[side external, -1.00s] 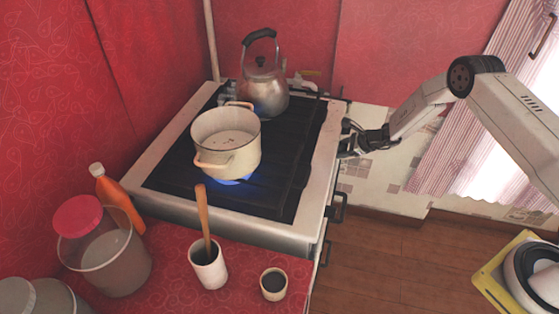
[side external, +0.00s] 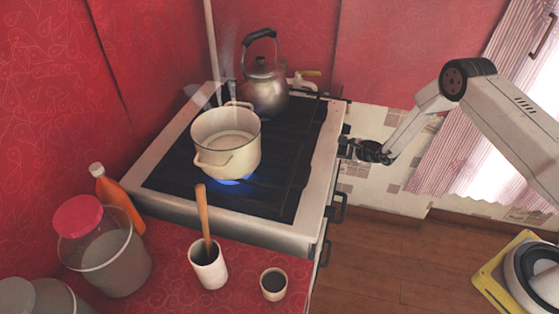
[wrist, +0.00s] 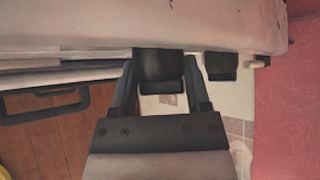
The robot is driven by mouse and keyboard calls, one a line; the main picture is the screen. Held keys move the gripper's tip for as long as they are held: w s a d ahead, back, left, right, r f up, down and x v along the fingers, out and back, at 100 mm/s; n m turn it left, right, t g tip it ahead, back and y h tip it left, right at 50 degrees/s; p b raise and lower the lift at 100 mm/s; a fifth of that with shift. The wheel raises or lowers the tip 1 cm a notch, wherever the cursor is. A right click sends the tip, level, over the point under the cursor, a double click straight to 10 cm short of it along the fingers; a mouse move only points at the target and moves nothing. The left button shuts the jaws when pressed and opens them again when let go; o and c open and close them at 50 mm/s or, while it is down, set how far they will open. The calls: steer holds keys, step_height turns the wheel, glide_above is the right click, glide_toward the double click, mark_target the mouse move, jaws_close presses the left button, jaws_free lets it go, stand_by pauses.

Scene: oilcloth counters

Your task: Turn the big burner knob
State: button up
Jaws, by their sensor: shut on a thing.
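The big burner knob (wrist: 160,68) is a black block on the stove's front edge, wider than the other knob in the wrist view. My gripper (wrist: 160,84) has one finger on each side of it and is shut on it. In the side external view my gripper (side external: 352,149) is at the right edge of the white stove (side external: 318,180), where it hides most of the knob. A blue flame (side external: 230,181) burns under the cream pot (side external: 226,145).
A second black knob (wrist: 221,66) sits close to the right of my fingers in the wrist view. A dark handle (wrist: 45,103) juts out at left. A kettle (side external: 264,90) stands at the back of the stove.

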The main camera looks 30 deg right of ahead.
steer(key=shift+a+n+t+h, duration=0.1)
steer(key=shift+n+t+h, duration=0.2)
steer(key=shift+n+t, duration=0.25)
stand_by(0.4)
steer(key=o, duration=1.3)
steer(key=shift+s, duration=0.15)
steer(key=shift+v, duration=3.8)
steer(key=shift+r, duration=0.1)
